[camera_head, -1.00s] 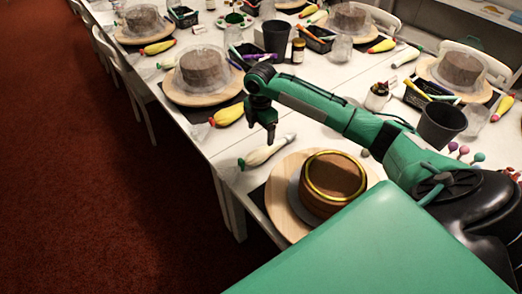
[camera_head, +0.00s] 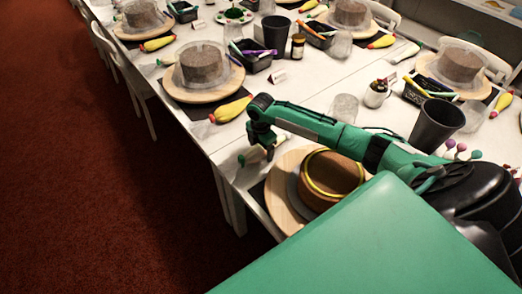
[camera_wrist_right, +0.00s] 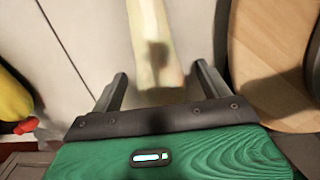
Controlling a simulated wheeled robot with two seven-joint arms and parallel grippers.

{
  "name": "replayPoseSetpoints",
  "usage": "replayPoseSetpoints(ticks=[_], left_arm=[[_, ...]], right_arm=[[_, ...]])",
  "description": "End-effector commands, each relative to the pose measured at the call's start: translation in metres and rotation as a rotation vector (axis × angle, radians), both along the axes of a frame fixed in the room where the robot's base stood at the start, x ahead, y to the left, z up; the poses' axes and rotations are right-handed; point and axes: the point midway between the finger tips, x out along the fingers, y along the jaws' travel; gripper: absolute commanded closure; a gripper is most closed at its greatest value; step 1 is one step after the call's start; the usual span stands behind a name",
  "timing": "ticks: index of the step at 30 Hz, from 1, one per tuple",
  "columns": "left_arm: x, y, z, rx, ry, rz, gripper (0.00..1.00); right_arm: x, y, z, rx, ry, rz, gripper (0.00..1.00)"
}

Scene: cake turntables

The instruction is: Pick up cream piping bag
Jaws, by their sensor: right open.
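In the right wrist view the pale bag (camera_wrist_right: 150,40) runs from the top edge down between the two open fingers of my right gripper (camera_wrist_right: 160,85). A dark shadow falls on the bag. I cannot tell whether the fingers touch it. My left gripper is not in view.
A round wooden board (camera_head: 281,203) with a brown cake ringed in gold (camera_head: 331,178) stands close to the right. A black cup (camera_head: 436,125) and several cake pops stand near my right arm.

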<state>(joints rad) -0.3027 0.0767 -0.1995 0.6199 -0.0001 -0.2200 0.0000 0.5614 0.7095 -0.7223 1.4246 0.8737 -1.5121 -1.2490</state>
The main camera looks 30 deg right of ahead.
Motion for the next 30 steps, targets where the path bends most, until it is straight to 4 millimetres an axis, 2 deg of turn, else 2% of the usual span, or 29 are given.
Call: replayPoseSetpoints(ticks=[2, 7, 8, 17, 22, 26, 30], left_arm=[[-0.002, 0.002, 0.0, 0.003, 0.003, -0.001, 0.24], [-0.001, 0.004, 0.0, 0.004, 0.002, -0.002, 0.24], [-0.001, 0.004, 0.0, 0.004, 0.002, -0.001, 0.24], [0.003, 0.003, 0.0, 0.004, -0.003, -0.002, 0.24], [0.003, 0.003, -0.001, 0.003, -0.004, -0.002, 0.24], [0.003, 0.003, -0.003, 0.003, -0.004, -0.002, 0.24], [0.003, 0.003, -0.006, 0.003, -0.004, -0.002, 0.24]], right_arm=[[0.0, 0.0, 0.0, 0.0, 0.0, 0.0, 0.21], [0.0, 0.0, 0.0, 0.0, 0.0, 0.0, 0.53], [0.0, 0.0, 0.0, 0.0, 0.0, 0.0, 0.55], [0.001, 0.0, 0.002, 0.0, -0.002, 0.0, 0.55], [0.001, 0.0, 0.009, 0.0, -0.004, 0.0, 0.55], [0.001, 0.0, 0.024, 0.0, -0.005, 0.001, 0.55], [0.002, -0.001, 0.053, 0.0, -0.007, 0.0, 0.55]])
